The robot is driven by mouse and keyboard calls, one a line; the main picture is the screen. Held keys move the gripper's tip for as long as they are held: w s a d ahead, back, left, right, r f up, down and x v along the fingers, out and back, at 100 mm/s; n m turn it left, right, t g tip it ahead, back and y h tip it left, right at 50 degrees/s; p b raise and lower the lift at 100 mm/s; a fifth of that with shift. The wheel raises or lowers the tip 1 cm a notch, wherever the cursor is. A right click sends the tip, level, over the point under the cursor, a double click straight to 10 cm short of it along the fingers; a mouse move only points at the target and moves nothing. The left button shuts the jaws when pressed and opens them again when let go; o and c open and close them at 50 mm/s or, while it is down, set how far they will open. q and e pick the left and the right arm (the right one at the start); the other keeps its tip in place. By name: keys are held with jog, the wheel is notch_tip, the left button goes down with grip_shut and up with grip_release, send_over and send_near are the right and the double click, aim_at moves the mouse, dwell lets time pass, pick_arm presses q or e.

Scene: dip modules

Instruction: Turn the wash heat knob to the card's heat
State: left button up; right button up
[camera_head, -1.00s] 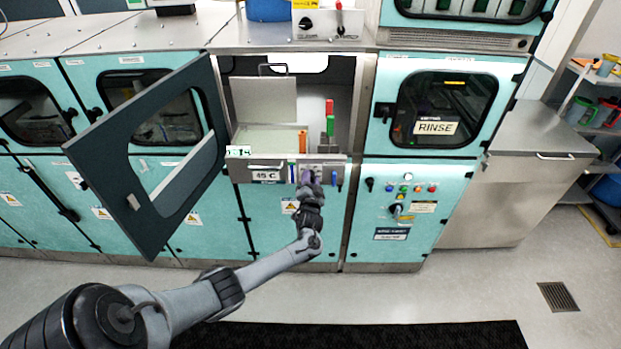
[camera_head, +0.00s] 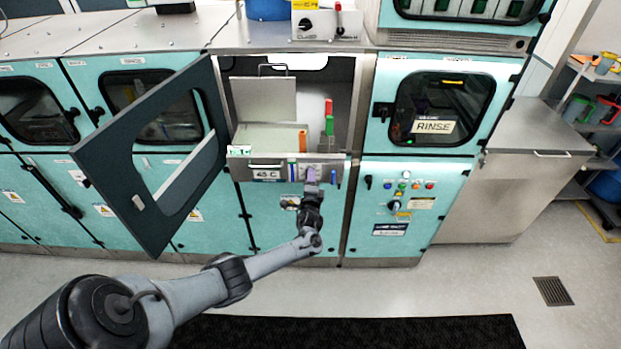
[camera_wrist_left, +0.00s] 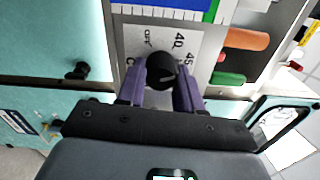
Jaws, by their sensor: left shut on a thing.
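The card reading 45 C (camera_head: 266,174) is on the front panel (camera_head: 240,168) of the open middle bay. The wash heat knob (camera_wrist_left: 161,70) is black and round, on a white dial plate (camera_wrist_left: 150,40) with OFF, 40 and 45 marks; other marks are partly covered. My left gripper (camera_head: 312,178) is at this panel, right of the card. In the left wrist view its purple fingers (camera_wrist_left: 161,88) are on either side of the knob, shut on it. I cannot tell for sure which mark the knob points to. My right gripper is not in view.
A dark framed door (camera_head: 95,165) stands open left of the bay. Orange and green pieces (camera_wrist_left: 245,40) sit beside the dial in the wrist view. The RINSE unit (camera_head: 432,127) is closed at the right, with a control panel (camera_head: 403,185) below.

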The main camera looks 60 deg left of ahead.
pick_arm(q)
jog(key=shift+m, duration=0.5)
jog(key=o, duration=1)
jog(key=shift+o, duration=0.2)
jog(key=shift+d, duration=0.1)
jog(key=p+v, duration=0.1)
jog(key=v, duration=0.9)
jog(key=shift+s+d, duration=0.25)
jog(key=shift+d, duration=0.05)
jog(key=shift+f, duration=0.1)
